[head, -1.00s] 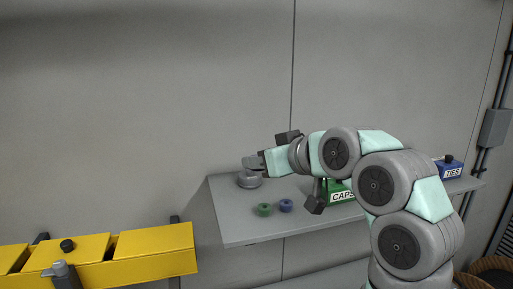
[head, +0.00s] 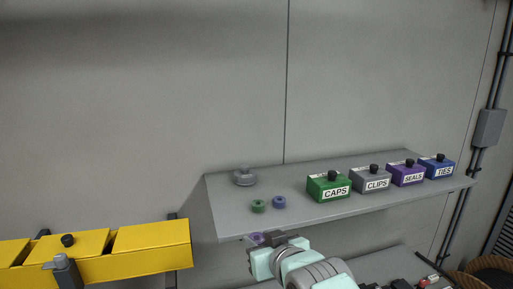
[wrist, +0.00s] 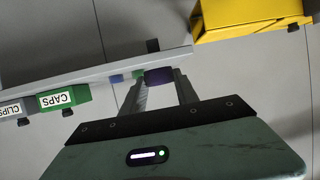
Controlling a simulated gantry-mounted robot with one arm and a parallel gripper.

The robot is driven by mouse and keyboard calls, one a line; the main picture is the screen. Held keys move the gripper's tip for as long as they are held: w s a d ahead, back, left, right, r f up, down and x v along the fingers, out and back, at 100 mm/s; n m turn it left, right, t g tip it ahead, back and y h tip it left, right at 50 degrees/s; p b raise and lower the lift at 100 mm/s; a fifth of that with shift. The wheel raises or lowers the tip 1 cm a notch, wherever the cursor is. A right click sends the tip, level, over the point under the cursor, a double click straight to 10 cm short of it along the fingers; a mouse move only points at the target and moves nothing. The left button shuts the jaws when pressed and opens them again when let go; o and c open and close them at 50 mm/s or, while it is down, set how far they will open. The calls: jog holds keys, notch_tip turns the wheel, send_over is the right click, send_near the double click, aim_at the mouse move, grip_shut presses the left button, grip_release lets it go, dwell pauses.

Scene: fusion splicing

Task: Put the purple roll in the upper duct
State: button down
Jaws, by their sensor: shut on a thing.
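The purple roll (head: 257,238) is between the fingers of my gripper (head: 263,242), just in front of the shelf's front edge in the head view. In the wrist view my gripper (wrist: 160,82) is shut on the purple roll (wrist: 158,76), which shows dark between the fingertips. A yellow duct (head: 152,250) with lidded sections runs along the lower left, apart from my gripper. Its end also shows at the upper right of the wrist view (wrist: 235,22). Only one duct is in view, so I cannot tell whether it is the upper one.
The grey shelf (head: 228,222) carries a green roll (head: 258,206), a blue roll (head: 279,202) and a grey round object (head: 245,177). Boxes marked CAPS (head: 328,187), CLIPS (head: 370,180), SEALS (head: 406,174) and TIES (head: 437,167) stand to the right. A gap separates shelf and duct.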

jog(key=s+f+m+h, duration=0.2)
jog(key=s+f, duration=0.1)
jog(key=f, duration=1.3)
jog(key=s+f+m+t+h, duration=0.1)
jog(key=s+f+m+h, duration=0.1)
jog(key=f, duration=1.4)
jog(key=shift+s+a+f+h, duration=0.35)
jog(key=shift+s+h, duration=0.15)
jog(key=shift+s, duration=0.5)
jog(key=shift+r, duration=0.1)
notch_tip(320, 180, up, 8)
jog(key=p, duration=0.8)
jog(key=s+f, duration=0.4)
jog(key=s, duration=0.6)
